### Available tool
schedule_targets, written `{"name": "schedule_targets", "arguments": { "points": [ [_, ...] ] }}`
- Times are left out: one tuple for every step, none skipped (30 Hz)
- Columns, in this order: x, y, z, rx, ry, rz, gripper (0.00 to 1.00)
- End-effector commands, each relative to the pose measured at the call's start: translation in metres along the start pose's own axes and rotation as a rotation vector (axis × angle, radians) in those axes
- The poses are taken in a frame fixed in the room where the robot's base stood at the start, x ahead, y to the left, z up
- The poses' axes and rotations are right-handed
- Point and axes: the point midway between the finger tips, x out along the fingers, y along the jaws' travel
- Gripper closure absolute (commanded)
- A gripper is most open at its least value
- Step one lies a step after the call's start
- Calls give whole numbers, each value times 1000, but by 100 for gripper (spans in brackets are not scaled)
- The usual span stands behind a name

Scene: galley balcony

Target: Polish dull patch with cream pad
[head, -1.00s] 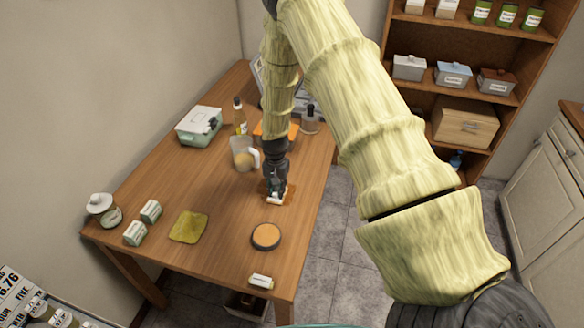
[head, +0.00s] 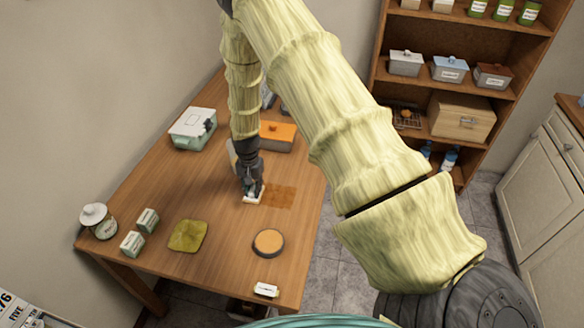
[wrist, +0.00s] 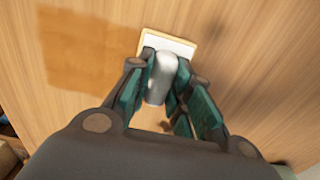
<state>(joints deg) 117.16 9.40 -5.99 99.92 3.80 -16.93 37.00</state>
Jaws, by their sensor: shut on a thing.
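The cream pad is a small white block with a yellowish edge and a grey rounded handle. It is low at the wooden table top in the head view (head: 252,200) and shows in the wrist view (wrist: 181,42). My gripper (head: 251,190) is shut on its handle, with its fingers on both sides in the wrist view (wrist: 160,85). The dull patch (head: 281,196) is a darker orange-brown rectangle just right of the pad in the head view. In the wrist view the patch (wrist: 85,52) lies left of the pad, which is beside it.
A round tan-topped tin (head: 268,242), an olive cloth (head: 188,235) and a small white-labelled block (head: 266,289) lie nearer the front of the table (head: 215,277). Two small boxes (head: 132,243) and a lidded jar (head: 98,221) stand left. Behind are a case (head: 192,128) and an orange-topped box (head: 277,136).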

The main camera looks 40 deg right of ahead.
Motion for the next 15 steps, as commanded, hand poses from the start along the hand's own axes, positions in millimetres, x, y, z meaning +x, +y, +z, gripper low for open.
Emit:
{"name": "schedule_targets", "arguments": {
  "points": [
    [-9, 0, -1, 1, 1, 0, 98],
    [-20, 0, -1, 1, 3, -2, 98],
    [-24, 1, -1, 1, 1, -1, 98],
    [-26, 1, -1, 2, 1, -1, 98],
    [-28, 1, -1, 2, 1, -1, 98],
    [-32, 1, -1, 3, 1, -1, 98],
    [-35, 1, -1, 3, 1, -1, 98],
    [-38, 2, -1, 3, 1, -1, 98],
    [-41, 1, -1, 3, 1, -1, 98],
    [-44, 1, -1, 2, 1, -1, 98],
    [-46, 1, -1, 2, 1, 0, 98],
    [-50, 1, -1, 2, 1, 0, 98],
    [-53, 1, -1, 2, 1, 0, 98],
    [-55, 1, -1, 2, 0, 0, 98],
    [-59, 1, 0, 1, 0, 0, 98]
  ]
}}
